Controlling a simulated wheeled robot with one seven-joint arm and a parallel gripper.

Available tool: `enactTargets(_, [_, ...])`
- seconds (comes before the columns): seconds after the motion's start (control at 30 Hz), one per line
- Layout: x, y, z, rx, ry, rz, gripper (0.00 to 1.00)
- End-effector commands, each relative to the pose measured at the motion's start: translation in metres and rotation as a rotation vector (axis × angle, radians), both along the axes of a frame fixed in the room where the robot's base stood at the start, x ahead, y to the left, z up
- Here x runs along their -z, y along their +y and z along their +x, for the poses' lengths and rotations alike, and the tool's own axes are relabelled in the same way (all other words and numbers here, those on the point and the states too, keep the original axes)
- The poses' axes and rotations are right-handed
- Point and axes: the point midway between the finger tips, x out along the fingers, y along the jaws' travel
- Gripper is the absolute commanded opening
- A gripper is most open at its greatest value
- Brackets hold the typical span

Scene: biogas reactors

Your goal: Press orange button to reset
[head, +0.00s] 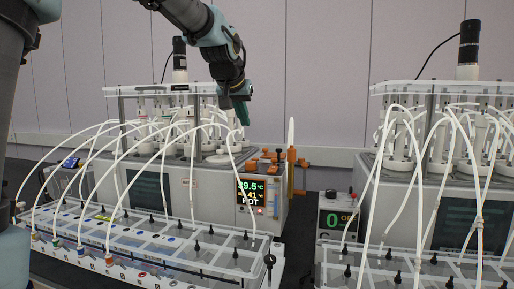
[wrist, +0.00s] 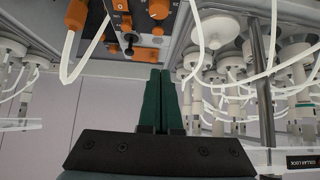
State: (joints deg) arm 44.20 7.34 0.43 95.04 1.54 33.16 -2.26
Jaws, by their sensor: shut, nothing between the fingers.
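My gripper (head: 241,114) has dark green fingers and is shut and empty. In the head view it points down above the right end of the left reactor unit (head: 215,185). In the wrist view the closed fingers (wrist: 159,76) reach up toward a grey control panel (wrist: 190,15). An orange button-like round part (wrist: 158,31) sits on that panel, just beyond the fingertips and apart from them. Other orange parts are there too, so I cannot tell for certain which is the reset button.
White tubes (wrist: 78,55) loop near the panel and my fingers. A clear-lidded tray (head: 190,245) with tube ports stands before the left unit. A second reactor unit (head: 440,200) and a box with a green 0 (head: 335,220) stand on the right.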

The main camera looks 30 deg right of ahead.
Motion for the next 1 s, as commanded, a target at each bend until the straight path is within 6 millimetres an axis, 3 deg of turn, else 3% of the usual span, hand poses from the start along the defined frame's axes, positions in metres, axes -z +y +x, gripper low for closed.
enactTargets(0.13, [-0.007, -0.006, -0.002, 0.01, -0.008, -0.008, 0.0])
enactTargets(0.53, [0.0, -0.01, 0.003, 0.008, -0.006, -0.005, 0.0])
enactTargets(1.0, [0.062, -0.052, 0.049, 0.008, -0.004, -0.002, 0.0])
